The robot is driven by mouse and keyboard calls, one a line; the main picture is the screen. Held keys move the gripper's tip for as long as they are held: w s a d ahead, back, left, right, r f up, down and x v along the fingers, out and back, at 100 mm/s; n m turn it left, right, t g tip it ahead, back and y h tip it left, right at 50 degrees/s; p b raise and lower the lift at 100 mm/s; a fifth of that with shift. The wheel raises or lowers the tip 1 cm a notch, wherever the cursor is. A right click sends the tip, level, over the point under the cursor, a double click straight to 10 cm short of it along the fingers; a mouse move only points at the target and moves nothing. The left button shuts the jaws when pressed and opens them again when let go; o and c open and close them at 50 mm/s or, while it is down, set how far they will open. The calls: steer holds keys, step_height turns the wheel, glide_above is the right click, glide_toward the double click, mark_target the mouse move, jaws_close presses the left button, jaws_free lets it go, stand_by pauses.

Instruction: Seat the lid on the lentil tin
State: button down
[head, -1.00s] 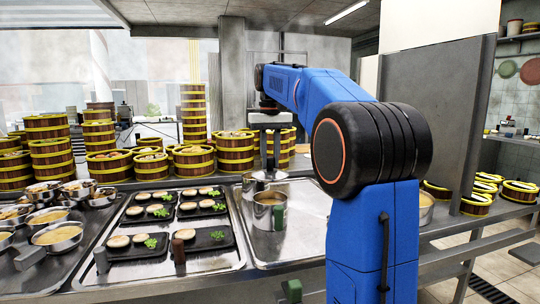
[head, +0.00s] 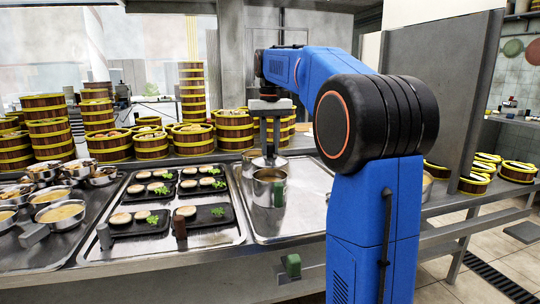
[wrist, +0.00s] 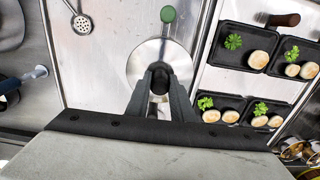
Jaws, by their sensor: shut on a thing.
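My gripper (head: 267,150) is shut on the black knob (wrist: 159,78) of a round metal lid, its fingers on either side. The lid (wrist: 142,64) is a flat silver disc, level in the wrist view, and also shows just under my fingers in the head view (head: 258,163). The lentil tin (head: 261,190) is a steel cylinder with a green handle (head: 279,193), standing upright on the metal tray. The lid appears a little above the tin's rim, with a gap. In the wrist view the green handle (wrist: 168,14) shows beyond the lid's edge; the tin's mouth is hidden.
Black dishes (head: 147,221) with dumplings and green garnish lie on a tray to the left. Steel bowls (head: 61,213) stand farther left. Steamer towers (head: 49,130) line the back. A perforated ladle (wrist: 82,24) lies to one side. The tray right of the tin looks clear.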

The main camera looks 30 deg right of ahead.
mark_target(270, 157)
steer(key=shift+f, duration=0.1)
stand_by(0.3)
steer(key=shift+f, duration=1.5)
steer(key=shift+f, duration=0.6)
stand_by(0.8)
steer(key=c, duration=1.5)
jaws_free()
steer(key=shift+o, duration=0.2)
step_height(270, 157, up, 17)
steer(key=shift+r, duration=0.15)
